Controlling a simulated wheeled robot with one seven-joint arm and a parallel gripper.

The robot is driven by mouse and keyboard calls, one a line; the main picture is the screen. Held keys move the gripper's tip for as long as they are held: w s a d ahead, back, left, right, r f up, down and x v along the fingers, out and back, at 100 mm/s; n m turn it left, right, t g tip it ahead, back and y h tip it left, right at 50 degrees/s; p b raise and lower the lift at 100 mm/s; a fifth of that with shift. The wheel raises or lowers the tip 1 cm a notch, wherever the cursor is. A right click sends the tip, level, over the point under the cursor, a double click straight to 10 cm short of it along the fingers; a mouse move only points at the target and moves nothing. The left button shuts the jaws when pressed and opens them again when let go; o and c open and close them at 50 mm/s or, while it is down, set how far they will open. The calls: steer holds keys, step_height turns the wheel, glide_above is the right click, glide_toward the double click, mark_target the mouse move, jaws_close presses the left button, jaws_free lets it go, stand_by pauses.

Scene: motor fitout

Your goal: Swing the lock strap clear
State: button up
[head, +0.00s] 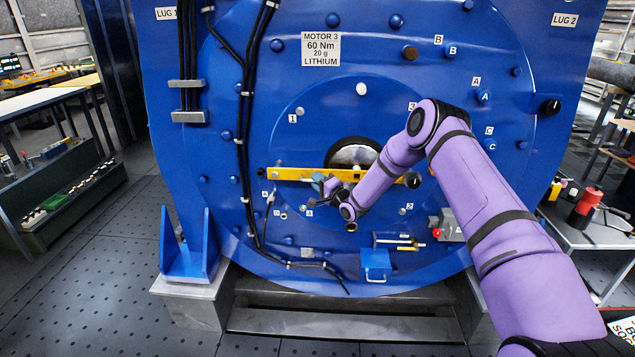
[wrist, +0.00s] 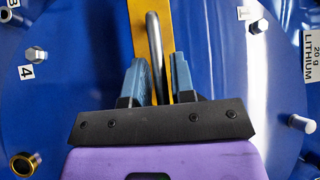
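The yellow lock strap (head: 290,174) lies across the blue motor face in the head view, roughly level, over the round central opening. A grey bar handle (wrist: 154,45) stands out from the strap (wrist: 139,22) in the wrist view. My gripper (head: 325,183) is at the left-middle part of the strap. In the wrist view my gripper's two blue fingers (wrist: 160,75) are on either side of the handle, with a gap showing beside it, so it looks open around the handle. Whether one finger touches the handle is hard to tell.
Bolts and knobs stud the motor face; a black knob (head: 414,181) sits at the strap's right end. Black cables (head: 248,130) run down the left. A blue box (head: 376,263) and a grey box with a red button (head: 448,226) are below right.

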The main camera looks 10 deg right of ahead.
jaws_close()
steer(key=shift+r, duration=0.15)
